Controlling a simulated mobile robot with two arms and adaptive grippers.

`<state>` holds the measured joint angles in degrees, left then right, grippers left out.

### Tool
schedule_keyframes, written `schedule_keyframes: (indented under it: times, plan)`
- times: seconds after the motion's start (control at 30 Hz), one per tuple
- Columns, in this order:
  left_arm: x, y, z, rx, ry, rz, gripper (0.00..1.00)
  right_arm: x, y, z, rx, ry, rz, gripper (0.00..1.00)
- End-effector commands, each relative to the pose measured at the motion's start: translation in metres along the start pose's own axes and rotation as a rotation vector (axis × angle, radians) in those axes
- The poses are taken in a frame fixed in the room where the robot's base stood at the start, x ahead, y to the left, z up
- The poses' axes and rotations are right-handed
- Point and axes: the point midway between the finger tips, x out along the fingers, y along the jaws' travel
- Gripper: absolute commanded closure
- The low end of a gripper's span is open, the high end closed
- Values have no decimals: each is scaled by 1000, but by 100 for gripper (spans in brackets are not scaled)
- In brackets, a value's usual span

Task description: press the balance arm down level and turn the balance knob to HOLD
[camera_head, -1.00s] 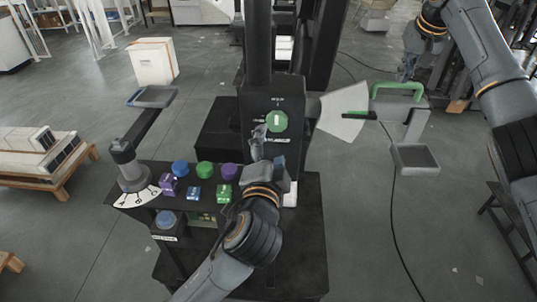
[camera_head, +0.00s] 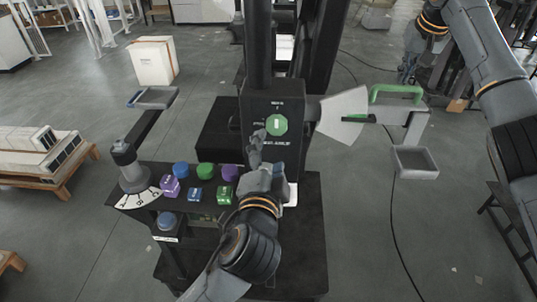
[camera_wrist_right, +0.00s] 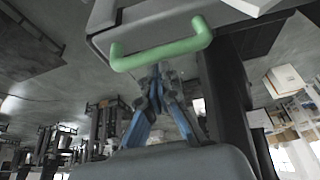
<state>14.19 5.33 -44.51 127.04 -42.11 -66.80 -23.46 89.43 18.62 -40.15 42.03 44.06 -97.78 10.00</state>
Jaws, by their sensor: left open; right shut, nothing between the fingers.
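The green balance knob (camera_head: 277,125) sits on the front of a black column box, with small white lettering around it that is too small to read. My left gripper (camera_head: 256,146) is open just below and left of the knob; I cannot tell whether it touches it. The balance arm (camera_head: 417,122) reaches out right of the box with a green handle (camera_head: 397,91) on top. My right gripper (camera_head: 405,74) is shut and empty, beyond the handle in the head view. In the right wrist view the handle (camera_wrist_right: 165,51) is close to the blue fingers (camera_wrist_right: 158,82); contact is unclear.
A grey pan (camera_head: 415,163) hangs at the arm's right.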

Motion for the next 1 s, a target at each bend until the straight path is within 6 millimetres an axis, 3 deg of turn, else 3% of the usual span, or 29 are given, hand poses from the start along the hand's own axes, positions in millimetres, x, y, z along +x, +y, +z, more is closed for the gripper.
schedule_keyframes:
  times: [0.8,1.0]
  plan:
    - [-3,-39,-19,0,0,0,28,-40,0,-17,-1,2,-1,100]
    - [-3,-37,-18,0,0,0,28,-47,0,-20,0,3,0,100]
